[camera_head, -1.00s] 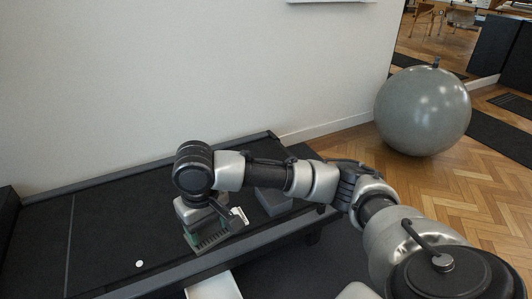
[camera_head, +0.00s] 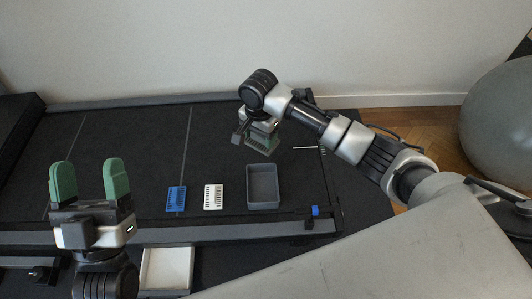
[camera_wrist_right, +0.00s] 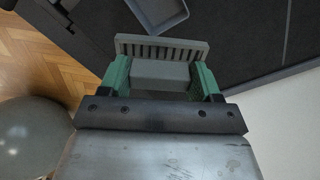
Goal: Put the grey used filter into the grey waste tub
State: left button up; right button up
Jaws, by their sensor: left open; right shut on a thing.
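The grey slotted filter (camera_head: 258,146) is held in my right gripper (camera_head: 262,134), above the far side of the dark bench. In the right wrist view the filter (camera_wrist_right: 160,47) sits between the two green fingers of that gripper (camera_wrist_right: 161,74), its slotted edge pointing away. The grey waste tub (camera_head: 263,204) stands on the bench, nearer than the held filter in the head view, and looks empty. Part of the tub (camera_wrist_right: 158,22) shows at the top of the right wrist view, apart from the filter. My left gripper (camera_head: 89,172) is open and empty at the lower left.
A blue slotted piece (camera_head: 176,199) and a white slotted piece (camera_head: 213,197) lie left of the tub. A small blue item (camera_head: 315,211) is at the bench's right front edge. A white tray (camera_head: 166,270) is below the front. The bench's left part is mostly clear.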

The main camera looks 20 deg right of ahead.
aim_at(260, 142)
notch_tip(260, 142, down, 4)
jog(key=m, duration=0.1)
jog(key=m+p, duration=0.1)
jog(key=m, duration=0.1)
jog(key=shift+s+a+f, duration=0.1)
jog(key=shift+s+a, duration=0.05)
pick_arm(q)
jog(key=w+f+g+y, duration=0.1)
jog(key=f+g, duration=0.1)
jog(key=w+f+g+y+p, duration=0.1)
jog(key=g, duration=0.2)
jog(key=shift+w+f, duration=0.4)
pick_arm(e)
notch_tip(260, 142, down, 7)
jog(key=s+m, duration=0.2)
jog(key=m, duration=0.2)
jog(key=shift+s+a, duration=0.15)
jog(key=shift+a, duration=0.1)
